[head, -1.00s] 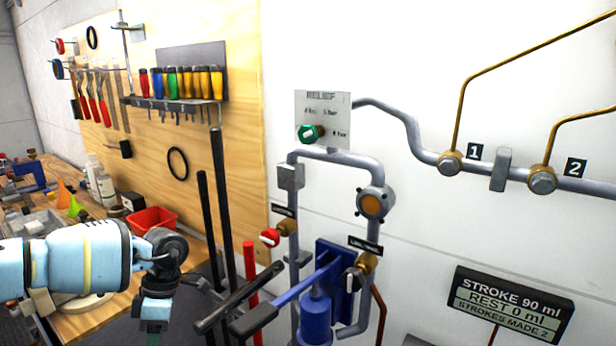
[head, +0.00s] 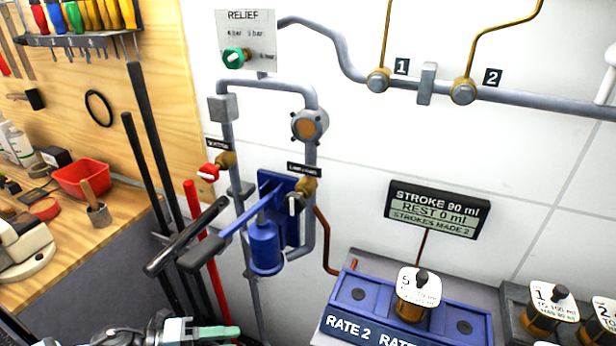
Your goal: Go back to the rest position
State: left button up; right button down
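Part of my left gripper (head: 205,331) shows at the bottom edge of the head view, left of centre. A pale green finger points right, in front of the lower part of the pump and the red rod. The rest is cut off by the frame, so I cannot tell whether it is open. I see nothing held in the visible part. My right gripper is not in view.
A blue hand pump (head: 265,245) with a dark-gripped lever stands by the wall pipes. A blue rack (head: 350,293) holds a labelled cylinder (head: 418,290). The display (head: 437,210) reads "STROKE 90 ml, REST 0 ml". The workbench (head: 95,235) carries a red bin (head: 82,180).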

pick_arm(q)
jog(key=s+a+f+n+t+y, duration=0.1)
jog(key=s+a+f+n+y, duration=0.35)
jog(key=a+n, duration=0.3)
jog(key=s+a+f+n+t+y, duration=0.2)
jog(key=s+a+f+n+y, duration=0.3)
jog(key=a, duration=0.3)
jog(key=s+a+f+n+t+y, duration=0.1)
jog(key=s+a+f+n+y, duration=0.25)
jog(key=a+n, duration=0.45)
jog(key=s+d+f+n, duration=0.1)
jog(key=d+f+n, duration=0.1)
jog(key=d+n, duration=0.3)
jog(key=s+d+f+n+t, duration=0.1)
jog(key=d+n, duration=0.3)
jog(key=d, duration=1)
jog(key=shift+s+f+n, duration=0.35)
jog(key=shift+s+f, duration=0.05)
jog(key=shift+f, duration=0.2)
